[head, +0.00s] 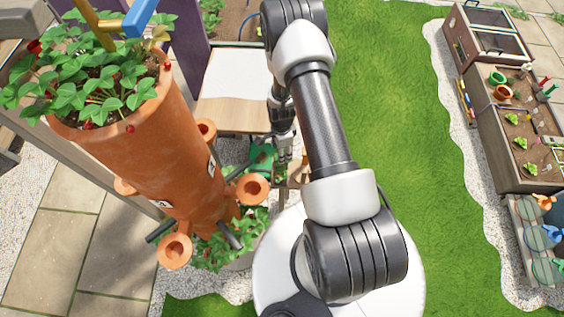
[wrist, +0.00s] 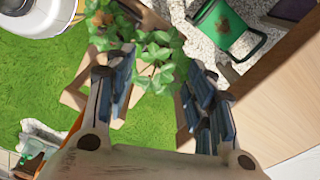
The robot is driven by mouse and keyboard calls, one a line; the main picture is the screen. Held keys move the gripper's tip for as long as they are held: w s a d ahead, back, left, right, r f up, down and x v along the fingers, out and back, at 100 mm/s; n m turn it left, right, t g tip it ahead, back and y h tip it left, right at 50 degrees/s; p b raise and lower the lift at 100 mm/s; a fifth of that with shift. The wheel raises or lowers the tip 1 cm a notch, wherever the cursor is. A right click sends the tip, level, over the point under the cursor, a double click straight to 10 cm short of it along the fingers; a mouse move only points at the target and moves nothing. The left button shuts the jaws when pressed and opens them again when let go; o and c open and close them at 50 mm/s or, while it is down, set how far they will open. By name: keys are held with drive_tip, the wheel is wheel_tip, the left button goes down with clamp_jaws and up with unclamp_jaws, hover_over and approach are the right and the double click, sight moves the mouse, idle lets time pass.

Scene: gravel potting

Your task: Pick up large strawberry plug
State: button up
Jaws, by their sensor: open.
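In the wrist view my gripper (wrist: 160,82) is open, with its two blue-padded fingers apart. A leafy green plant, apparently the large strawberry plug (wrist: 152,48), shows between and beyond the fingertips. Its leaves overlap the gap, and I cannot tell whether any touch the fingers. Its root part is not clearly visible, though a brown patch shows by the leaves at the upper left. In the head view my gripper (head: 282,150) points down beside the tall terracotta planter, near the wooden table. The plug is not clear there, being small and partly hidden by my arm.
A green bin (wrist: 224,28) stands on gravel beyond the right finger. A wooden table (head: 228,115) is close by. The tall terracotta planter (head: 165,145), with side cups and strawberry plants on top, stands left of my arm. Open grass (head: 400,90) lies to the right.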

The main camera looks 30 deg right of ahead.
wheel_tip(320, 180, down, 6)
drive_tip(key=shift+d+r+b, duration=0.1)
drive_tip(key=shift+b, duration=0.8)
drive_tip(key=shift+s, duration=0.1)
drive_tip(key=shift+c, duration=0.5)
drive_tip(key=c, duration=0.7)
